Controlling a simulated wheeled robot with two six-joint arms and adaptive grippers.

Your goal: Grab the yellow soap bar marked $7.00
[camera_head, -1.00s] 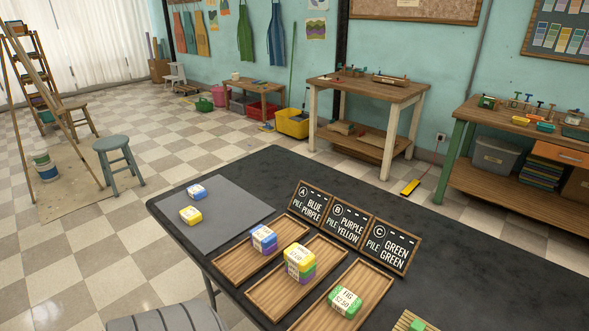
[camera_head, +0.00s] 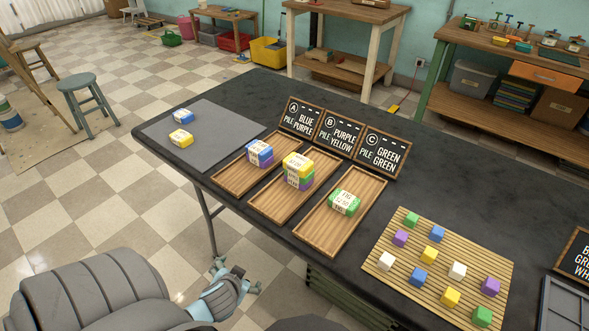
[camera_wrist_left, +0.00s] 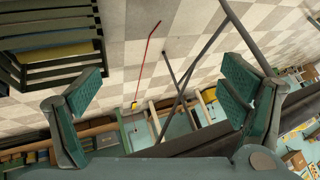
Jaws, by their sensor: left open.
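A yellow soap bar (camera_head: 181,138) with a white label lies on the grey mat (camera_head: 215,150) at the table's far left, in front of a blue bar (camera_head: 180,117). Another yellow bar (camera_head: 298,161) sits on top of a purple bar (camera_head: 298,182) in the middle wooden tray (camera_head: 265,209). The price marks are too small to read. My left gripper (camera_head: 237,275) is low, in front of the table's near edge, below the tabletop and apart from all soap. In the left wrist view it (camera_wrist_left: 165,92) is open with nothing between the fingers.
The left tray (camera_head: 228,180) holds a blue-over-purple pile, the right tray (camera_head: 322,234) a green pile (camera_head: 344,202). Signs (camera_head: 340,135) stand behind them. A slatted mat (camera_head: 400,279) with several small cubes is at right. A table leg (camera_head: 207,220) stands near my left gripper.

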